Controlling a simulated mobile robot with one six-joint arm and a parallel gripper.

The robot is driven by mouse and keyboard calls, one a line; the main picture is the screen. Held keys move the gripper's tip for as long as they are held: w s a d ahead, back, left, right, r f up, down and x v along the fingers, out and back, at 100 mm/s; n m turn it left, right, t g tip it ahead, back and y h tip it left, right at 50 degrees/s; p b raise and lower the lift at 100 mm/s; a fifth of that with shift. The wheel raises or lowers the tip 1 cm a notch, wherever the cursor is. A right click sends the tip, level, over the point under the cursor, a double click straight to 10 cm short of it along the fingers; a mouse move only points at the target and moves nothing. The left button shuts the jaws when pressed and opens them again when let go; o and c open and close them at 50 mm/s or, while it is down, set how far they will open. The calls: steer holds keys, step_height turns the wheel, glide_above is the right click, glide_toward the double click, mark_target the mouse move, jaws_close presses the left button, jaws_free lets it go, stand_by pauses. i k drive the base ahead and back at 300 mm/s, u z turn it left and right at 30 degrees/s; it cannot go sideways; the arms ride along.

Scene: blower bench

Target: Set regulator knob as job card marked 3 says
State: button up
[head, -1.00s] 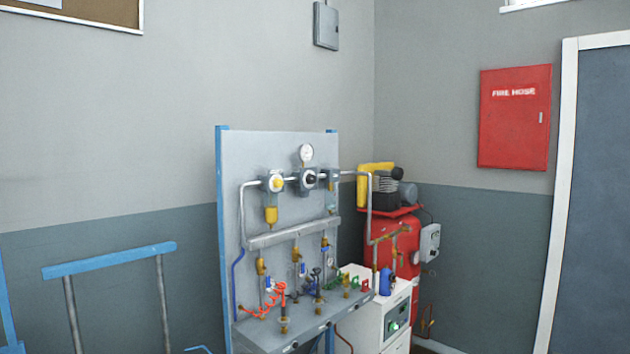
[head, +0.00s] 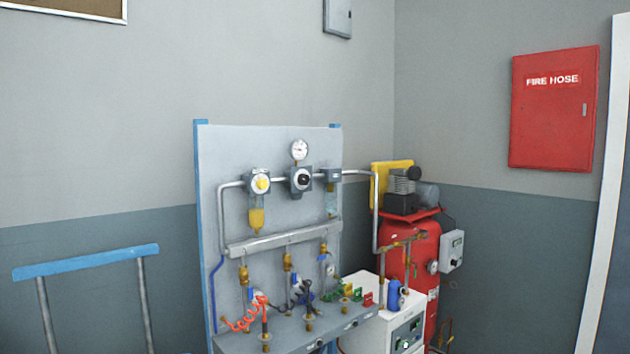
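A grey bench panel (head: 225,150) stands against the wall in the head view. On its upper pipe sits a regulator with a black knob (head: 303,180), below a round white gauge (head: 299,150). To its left is a unit with a yellow knob (head: 262,184) and a yellow bowl (head: 257,219) under it. I cannot tell which of the two knobs is the regulator's, nor read any setting or the gauge. No job card marked 3 can be made out. My gripper is not in view.
A red compressor tank (head: 425,265) and a white cabinet (head: 368,322) stand right of the panel. Coiled hoses and fittings crowd the bench shelf (head: 235,343). A blue-topped rail (head: 85,262) stands at the left. A red fire hose box (head: 553,115) hangs on the right wall.

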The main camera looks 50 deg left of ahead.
mark_target(303, 179)
steer(key=z, duration=0.05)
steer(key=i, duration=0.9)
steer(key=u, duration=4.45)
steer(key=i, duration=0.1)
steer(key=z, duration=3.55)
steer(key=k, duration=0.2)
steer(key=u, duration=2.3)
steer(key=k, duration=0.25)
